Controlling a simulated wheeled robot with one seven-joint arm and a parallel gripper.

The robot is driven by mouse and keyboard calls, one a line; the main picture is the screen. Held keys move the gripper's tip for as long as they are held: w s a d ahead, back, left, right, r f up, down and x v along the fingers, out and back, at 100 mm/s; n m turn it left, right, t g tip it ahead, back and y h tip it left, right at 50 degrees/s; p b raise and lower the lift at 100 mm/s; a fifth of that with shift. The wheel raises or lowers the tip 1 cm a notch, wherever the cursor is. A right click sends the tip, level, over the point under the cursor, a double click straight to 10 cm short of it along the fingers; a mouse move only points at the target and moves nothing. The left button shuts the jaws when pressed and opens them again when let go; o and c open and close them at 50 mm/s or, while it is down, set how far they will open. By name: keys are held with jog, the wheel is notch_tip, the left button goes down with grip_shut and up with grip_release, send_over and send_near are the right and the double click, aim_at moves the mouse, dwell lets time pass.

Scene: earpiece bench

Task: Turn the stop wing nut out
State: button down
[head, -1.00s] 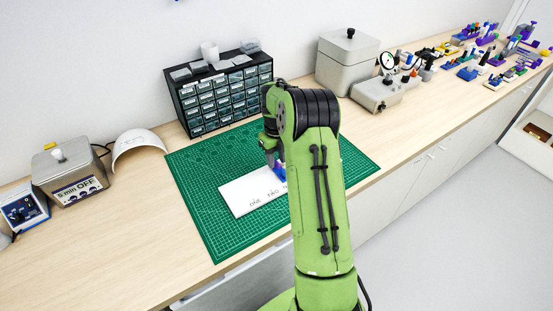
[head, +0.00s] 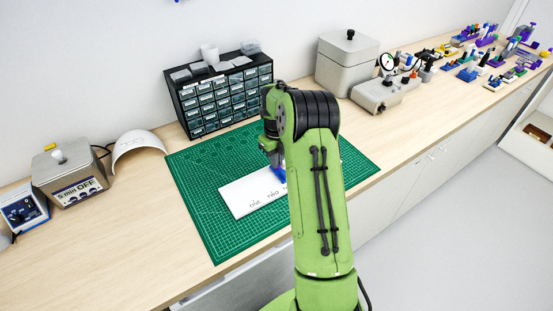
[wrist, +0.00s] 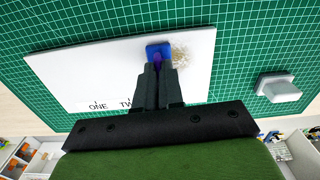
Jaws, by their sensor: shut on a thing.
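A small purple piece (wrist: 157,61), which I take to be the wing nut, shows between my fingertips in the wrist view. It sits at a blue block (wrist: 158,47) on a white board (wrist: 90,68) lettered ONE and TWO. My gripper (wrist: 157,70) is shut on the purple piece, and its fingers hide most of it. In the head view my arm covers the right part of the white board (head: 237,199); a bit of the blue block (head: 279,173) shows beside the arm. How far the nut is threaded cannot be seen.
The board lies on a green cutting mat (head: 205,215). A tangle of thin brown strands (wrist: 181,57) lies beside the blue block. A pale block (wrist: 279,87) stands on the mat to the right. A drawer cabinet (head: 222,97) stands behind the mat.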

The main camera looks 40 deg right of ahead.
jog(key=n, duration=0.3)
jog(key=shift+n, duration=0.4)
jog(key=n, duration=0.4)
jog(key=shift+n, duration=0.3)
jog(key=n, duration=0.4)
jog(key=shift+n, duration=0.3)
jog(key=n+p, duration=0.1)
jog(key=n, duration=0.8)
jog(key=shift+s, duration=0.1)
jog(key=n, duration=0.4)
jog(key=shift+n, duration=0.3)
jog(key=n, duration=0.4)
jog(key=shift+f, duration=0.1)
jog(key=n, duration=0.4)
jog(key=shift+s+a, duration=0.1)
jog(key=shift+n, duration=0.5)
